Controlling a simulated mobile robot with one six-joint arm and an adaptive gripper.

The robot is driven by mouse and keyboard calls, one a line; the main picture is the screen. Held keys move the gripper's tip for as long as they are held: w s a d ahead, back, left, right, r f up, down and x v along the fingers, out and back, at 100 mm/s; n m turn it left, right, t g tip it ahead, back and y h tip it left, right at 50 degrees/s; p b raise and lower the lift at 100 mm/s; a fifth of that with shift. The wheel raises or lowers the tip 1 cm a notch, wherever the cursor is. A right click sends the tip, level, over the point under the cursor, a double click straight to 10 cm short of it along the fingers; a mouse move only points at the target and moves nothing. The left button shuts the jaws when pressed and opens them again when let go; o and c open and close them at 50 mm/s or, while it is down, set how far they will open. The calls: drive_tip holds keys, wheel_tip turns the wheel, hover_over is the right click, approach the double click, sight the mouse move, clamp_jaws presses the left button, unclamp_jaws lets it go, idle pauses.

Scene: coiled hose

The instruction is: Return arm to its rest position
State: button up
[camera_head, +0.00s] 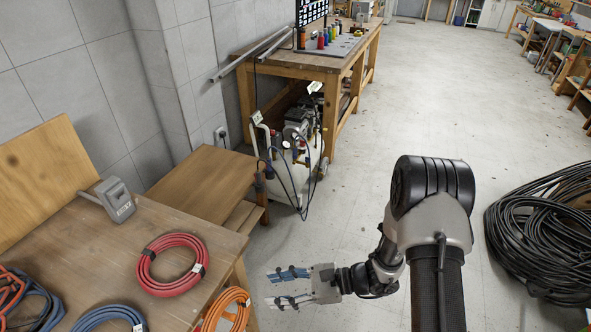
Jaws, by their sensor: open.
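My gripper (272,288) is at the lower middle of the head view, at the end of my arm, which bends to the left. Its two fingers are spread apart with nothing between them. It is over the floor in the picture, just right of the wooden table (130,228). A red coiled hose (172,265) lies on that table. An orange coiled hose (227,310) lies near its right edge, close to the gripper's left. A blue coiled hose (110,318) is cut off by the bottom edge.
A grey box-like device (115,200) sits at the table's back. A lower wooden bench (200,182) and an air compressor (297,150) stand behind. A large black hose coil (545,235) lies on the floor at right. The middle floor (420,120) is clear.

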drive_tip(key=s+d+r+n+g+h, duration=0.25)
drive_tip(key=s+r+n, duration=0.25)
drive_tip(key=r, duration=0.3)
drive_tip(key=s+d+r+n+g+h, duration=0.1)
drive_tip(key=s+d+r+n+h, duration=0.1)
drive_tip(key=s+r+n+h, duration=0.45)
drive_tip(key=s+d+r+n+t+h, duration=0.2)
drive_tip(key=d+r+n+t+h, duration=0.1)
drive_tip(key=d+r, duration=0.3)
drive_tip(key=s+d+r+n+t+h, duration=0.3)
drive_tip(key=d+r+t, duration=0.2)
drive_tip(key=d+r, duration=0.1)
drive_tip(key=shift+s+d, duration=0.25)
drive_tip(key=shift+d, duration=0.55)
